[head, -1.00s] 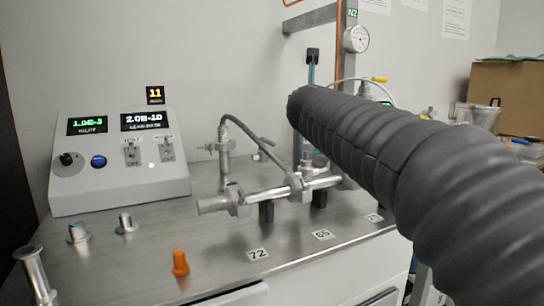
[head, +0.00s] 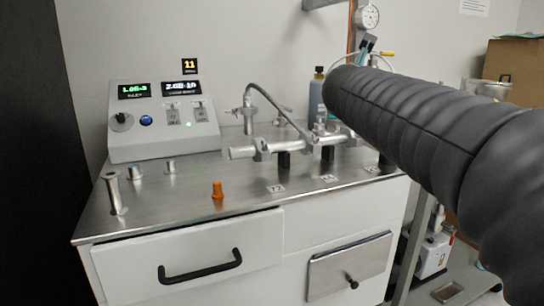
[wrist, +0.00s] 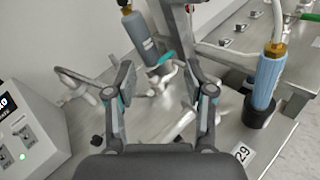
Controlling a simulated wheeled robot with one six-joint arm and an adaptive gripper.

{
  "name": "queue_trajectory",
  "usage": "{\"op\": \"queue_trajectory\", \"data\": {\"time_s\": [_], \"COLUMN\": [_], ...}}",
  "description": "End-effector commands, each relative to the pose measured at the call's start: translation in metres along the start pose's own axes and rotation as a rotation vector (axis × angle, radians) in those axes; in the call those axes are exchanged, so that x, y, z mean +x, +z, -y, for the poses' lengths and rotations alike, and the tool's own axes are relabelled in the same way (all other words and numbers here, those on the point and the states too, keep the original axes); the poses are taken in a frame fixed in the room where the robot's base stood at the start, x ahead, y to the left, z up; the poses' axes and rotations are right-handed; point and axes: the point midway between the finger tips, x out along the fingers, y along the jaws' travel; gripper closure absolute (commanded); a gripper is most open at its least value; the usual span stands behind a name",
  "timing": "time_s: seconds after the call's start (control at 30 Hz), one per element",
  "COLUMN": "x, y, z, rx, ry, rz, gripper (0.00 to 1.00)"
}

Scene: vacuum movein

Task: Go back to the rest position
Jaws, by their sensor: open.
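My gripper (wrist: 160,100) is in the wrist view with its two fingers apart and nothing between them. It hangs above the steel bench top, with the metal pipe assembly below and beyond it. The metal pipe assembly (head: 290,148) lies along the bench on black supports. A grey bottle (wrist: 138,40) stands beyond the fingers in the wrist view, and also shows in the head view (head: 317,97).
A control box (head: 160,130) with two displays stands at the back left of the steel bench (head: 150,210). An orange cone-like piece (head: 217,190) and several small metal fittings stand on the bench. A blue cylinder (wrist: 266,78) in a black base is at right in the wrist view.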

Motion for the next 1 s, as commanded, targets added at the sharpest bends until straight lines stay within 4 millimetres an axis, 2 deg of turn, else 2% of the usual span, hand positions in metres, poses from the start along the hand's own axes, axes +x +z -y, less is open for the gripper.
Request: {"op": "queue_trajectory", "data": {"time_s": [0.23, 0.37, 0.57, 0.7, 0.9, 1.0], "x": [-0.032, -0.058, -0.120, -0.175, -0.249, -0.275], "y": [-0.035, -0.066, -0.139, -0.202, -0.286, -0.314], "z": [0.045, 0.077, 0.133, 0.165, 0.190, 0.194], "rx": [0.373, 0.653, 1.207, 1.618, 2.106, 2.257], "ry": [-0.110, -0.212, -0.461, -0.695, -1.062, -1.205], "rz": [-0.085, -0.135, -0.199, -0.206, -0.146, -0.105], "gripper": [0.46, 0.46, 0.46, 0.46, 0.46, 0.46]}}
